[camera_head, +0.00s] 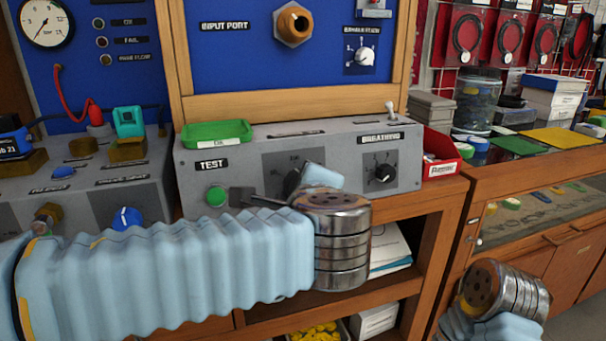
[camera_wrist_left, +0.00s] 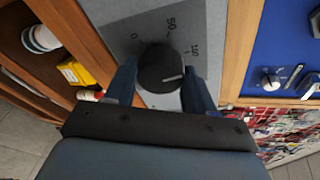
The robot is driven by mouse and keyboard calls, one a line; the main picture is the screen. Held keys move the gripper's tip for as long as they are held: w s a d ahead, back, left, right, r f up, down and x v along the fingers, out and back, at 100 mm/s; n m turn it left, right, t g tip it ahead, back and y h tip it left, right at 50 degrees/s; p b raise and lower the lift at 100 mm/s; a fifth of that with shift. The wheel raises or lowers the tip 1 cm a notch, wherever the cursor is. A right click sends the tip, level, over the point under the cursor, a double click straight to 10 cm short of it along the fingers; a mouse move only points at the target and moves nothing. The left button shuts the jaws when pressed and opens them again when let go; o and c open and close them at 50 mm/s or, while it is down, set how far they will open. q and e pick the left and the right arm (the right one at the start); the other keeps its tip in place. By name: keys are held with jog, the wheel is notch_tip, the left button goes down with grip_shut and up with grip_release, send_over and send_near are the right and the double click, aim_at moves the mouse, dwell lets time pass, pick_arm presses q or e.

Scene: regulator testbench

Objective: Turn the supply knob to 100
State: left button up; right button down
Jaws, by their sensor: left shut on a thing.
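The supply knob (camera_wrist_left: 162,66) is black and round, on a grey dial plate (camera_wrist_left: 200,22) marked 0, 50 and 100 in the left wrist view. A pale line on the knob points toward the right, on the side of the 100 mark; I cannot tell whether it lines up exactly. My left gripper (camera_wrist_left: 159,78) is shut on the knob, with a blue finger on each side. In the head view the knob (camera_head: 291,182) is partly hidden behind my left wrist, and its scale is mostly covered. My right wrist shows at the lower right, but its gripper is out of view.
The grey console (camera_head: 235,160) also carries a green TEST button (camera_head: 216,196), a BREATHING knob (camera_head: 381,174) and a toggle switch (camera_head: 391,108). A green tray (camera_head: 217,133) lies on top. A red bin (camera_head: 440,155) stands close at the right.

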pick_arm(q)
jog(key=shift+m+p, duration=0.45)
jog(key=shift+m, duration=0.15)
jog(key=o, duration=1)
jog(key=shift+o, duration=0.2)
jog(key=v, duration=1.4)
jog(key=shift+b, duration=0.4)
jog(key=shift+w+d+r, duration=0.1)
jog(key=shift+d, duration=0.05)
